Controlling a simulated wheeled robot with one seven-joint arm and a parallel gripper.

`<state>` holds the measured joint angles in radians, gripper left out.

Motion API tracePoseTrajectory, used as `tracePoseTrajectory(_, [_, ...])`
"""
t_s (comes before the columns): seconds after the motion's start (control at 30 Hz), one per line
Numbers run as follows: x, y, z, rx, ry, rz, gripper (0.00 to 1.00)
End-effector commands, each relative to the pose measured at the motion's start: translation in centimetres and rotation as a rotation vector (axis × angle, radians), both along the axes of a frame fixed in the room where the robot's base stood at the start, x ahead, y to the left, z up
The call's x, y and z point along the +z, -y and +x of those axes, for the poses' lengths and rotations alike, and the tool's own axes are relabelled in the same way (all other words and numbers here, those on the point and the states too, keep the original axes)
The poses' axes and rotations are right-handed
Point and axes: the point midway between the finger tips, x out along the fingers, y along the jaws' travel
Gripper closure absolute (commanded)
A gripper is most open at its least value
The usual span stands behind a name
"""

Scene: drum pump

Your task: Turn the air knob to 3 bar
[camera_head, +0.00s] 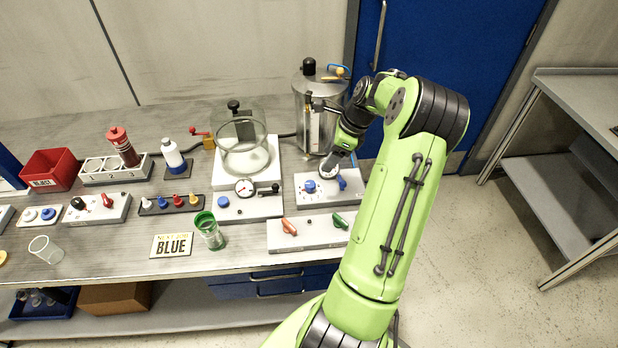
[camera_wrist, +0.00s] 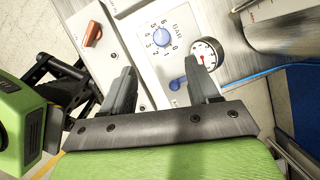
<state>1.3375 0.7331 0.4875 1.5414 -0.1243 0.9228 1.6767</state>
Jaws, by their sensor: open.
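The air knob (camera_wrist: 162,37) is a round blue knob on a light panel (camera_wrist: 140,22), with a scale marked BAR and numbers from 0 to 6 around it. It also shows in the head view (camera_head: 310,186). Which number it points to is too small to tell. A round white gauge (camera_wrist: 207,50) with a red needle sits beside it; its reading is not clear. My gripper (camera_wrist: 160,68) is open and empty. Its fingers point towards the panel, and the knob shows just beyond and between the fingertips, apart from them. In the head view, my wrist partly hides the gauge.
A blue lever (camera_wrist: 178,83) sits near the knob, between the fingers in the wrist view. A neighbouring panel has an orange handle (camera_head: 289,227) and a green handle (camera_head: 341,221). A steel tank (camera_head: 310,105) stands behind the panel. A glass vessel (camera_head: 243,145) is to the left.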

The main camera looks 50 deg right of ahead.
Motion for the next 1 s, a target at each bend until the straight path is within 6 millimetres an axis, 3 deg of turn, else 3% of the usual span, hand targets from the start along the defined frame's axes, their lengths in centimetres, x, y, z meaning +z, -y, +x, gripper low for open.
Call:
tracePoseTrajectory(0.03, [-1.6, -0.4, 0.5, 0.003, -0.002, 0.003, 0.40])
tracePoseTrajectory(0.3, [-7.9, -1.9, 2.6, 0.005, -0.002, 0.003, 0.40])
tracePoseTrajectory(0.5, [-10.9, -2.6, 3.7, 0.004, -0.002, 0.001, 0.40])
tracePoseTrajectory(0.83, [-11.5, -2.7, 4.0, 0.003, -0.001, -0.002, 0.40])
tracePoseTrajectory(1.0, [-11.5, -2.7, 4.0, 0.003, 0.000, -0.002, 0.64])
